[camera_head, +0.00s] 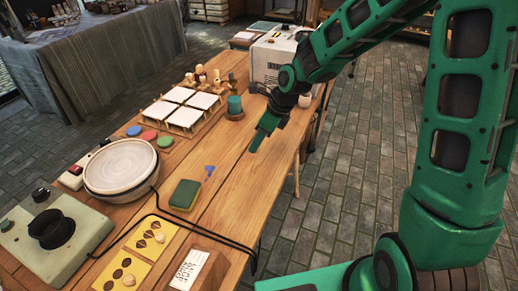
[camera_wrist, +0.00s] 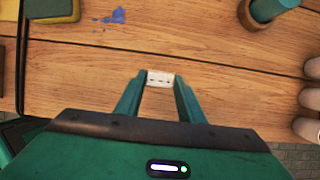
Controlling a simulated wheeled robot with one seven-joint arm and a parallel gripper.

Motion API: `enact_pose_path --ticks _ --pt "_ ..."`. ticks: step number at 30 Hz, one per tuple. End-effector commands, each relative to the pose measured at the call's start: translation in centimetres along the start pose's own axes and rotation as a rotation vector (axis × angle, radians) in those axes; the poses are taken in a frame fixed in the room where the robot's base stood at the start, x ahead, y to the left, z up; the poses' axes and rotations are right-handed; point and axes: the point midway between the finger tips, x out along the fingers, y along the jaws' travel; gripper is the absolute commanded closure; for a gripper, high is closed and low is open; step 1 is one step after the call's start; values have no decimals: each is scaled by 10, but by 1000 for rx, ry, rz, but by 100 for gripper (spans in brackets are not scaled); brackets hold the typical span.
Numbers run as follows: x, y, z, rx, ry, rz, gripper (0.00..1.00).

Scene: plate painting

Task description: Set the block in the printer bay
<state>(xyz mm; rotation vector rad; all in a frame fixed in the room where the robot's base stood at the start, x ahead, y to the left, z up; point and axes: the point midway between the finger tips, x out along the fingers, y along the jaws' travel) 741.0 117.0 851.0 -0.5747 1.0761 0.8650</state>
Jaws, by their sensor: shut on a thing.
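My gripper (camera_head: 256,140) is above the right part of the wooden table, pointing down. In the wrist view my gripper (camera_wrist: 161,82) is shut on a small white block (camera_wrist: 161,78) with dark marks, held between the fingertips. The block cannot be made out in the head view. A white boxy machine (camera_head: 268,64), perhaps the printer, stands at the far end of the table, partly behind my arm. Its bay cannot be made out clearly.
A teal cylinder (camera_head: 235,104) stands between my gripper and several white tiles (camera_head: 184,117). A green-and-yellow sponge (camera_head: 185,194), blue splash (camera_head: 210,169), round plate (camera_head: 121,166) and black wire frame (camera_head: 153,207) lie nearer. Bare wood (camera_head: 235,170) is under the gripper.

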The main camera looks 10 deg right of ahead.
Motion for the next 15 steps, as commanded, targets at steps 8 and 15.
enact_pose_path --ticks 8,15 --pt "11 -17 -7 0 0 1 89" --pt "39 -16 -19 0 1 4 89"
